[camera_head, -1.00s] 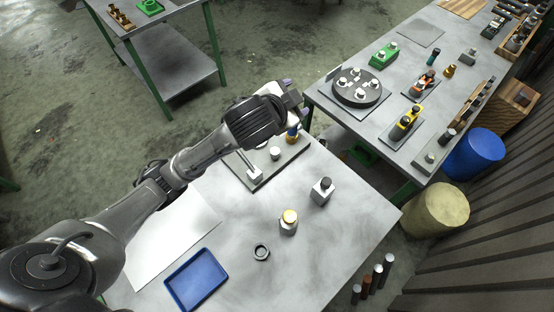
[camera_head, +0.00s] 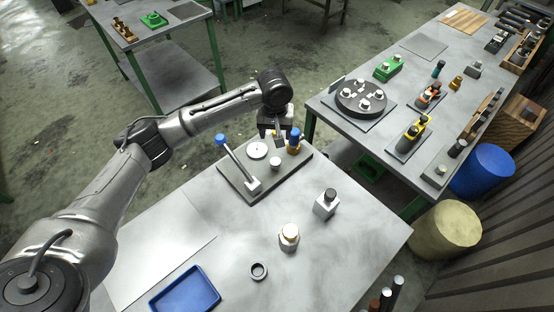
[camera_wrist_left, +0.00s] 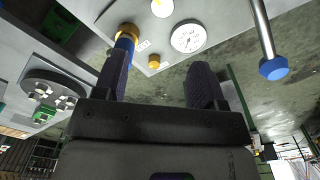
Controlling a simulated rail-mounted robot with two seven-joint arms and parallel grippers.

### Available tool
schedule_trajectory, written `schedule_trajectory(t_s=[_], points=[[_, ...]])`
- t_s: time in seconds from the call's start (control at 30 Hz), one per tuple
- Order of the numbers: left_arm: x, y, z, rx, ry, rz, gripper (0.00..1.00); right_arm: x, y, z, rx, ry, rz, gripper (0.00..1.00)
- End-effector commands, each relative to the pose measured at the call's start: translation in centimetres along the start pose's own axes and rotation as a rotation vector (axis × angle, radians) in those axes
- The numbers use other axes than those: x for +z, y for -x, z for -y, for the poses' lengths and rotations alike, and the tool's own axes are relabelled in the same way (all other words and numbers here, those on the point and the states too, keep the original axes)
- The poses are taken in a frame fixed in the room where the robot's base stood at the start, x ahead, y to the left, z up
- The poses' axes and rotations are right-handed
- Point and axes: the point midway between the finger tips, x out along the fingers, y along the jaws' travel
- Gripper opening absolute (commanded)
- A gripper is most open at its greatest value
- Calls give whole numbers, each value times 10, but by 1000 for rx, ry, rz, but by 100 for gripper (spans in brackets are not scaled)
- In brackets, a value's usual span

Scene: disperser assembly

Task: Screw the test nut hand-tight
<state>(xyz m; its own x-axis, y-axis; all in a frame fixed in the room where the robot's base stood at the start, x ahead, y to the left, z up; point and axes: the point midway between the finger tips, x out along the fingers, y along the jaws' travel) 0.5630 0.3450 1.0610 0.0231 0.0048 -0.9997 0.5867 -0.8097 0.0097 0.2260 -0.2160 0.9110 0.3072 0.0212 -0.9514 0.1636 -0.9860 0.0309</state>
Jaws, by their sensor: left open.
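A grey fixture plate (camera_head: 233,183) on the near table carries a lever with a blue knob (camera_head: 221,140), a white dial gauge (camera_head: 257,150), a short white-topped post (camera_head: 275,163) and a blue-and-gold piece (camera_head: 294,142). I cannot tell for sure which part is the test nut; a dark ring (camera_head: 258,271) lies loose on the table. My left gripper (camera_head: 278,138) is at the far edge of the plate, close to the blue-and-gold piece. In the left wrist view its fingers (camera_wrist_left: 159,80) are apart and empty; the blue-and-gold piece (camera_wrist_left: 126,42) shows partly behind the left finger.
A silver piece with a cream top (camera_head: 289,236) and a dark-capped block (camera_head: 326,204) stand on the near table, beside a blue tray (camera_head: 187,292). The right-hand table (camera_head: 345,120) holds a black turntable (camera_head: 361,100) and several fixtures.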

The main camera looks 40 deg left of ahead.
Motion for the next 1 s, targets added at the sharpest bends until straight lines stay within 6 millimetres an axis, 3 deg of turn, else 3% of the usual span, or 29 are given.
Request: schedule_trajectory(t_s=[0.2,0.47,1.0], points=[[5,0,1,-13,267,23,64,0,0,-1,3,4,1,43],[5,-12,1,-16,356,22,64,1,-2,-2,6,7,2,43],[7,-106,3,-15,355,20,64,6,-17,0,1,1,1,43]])
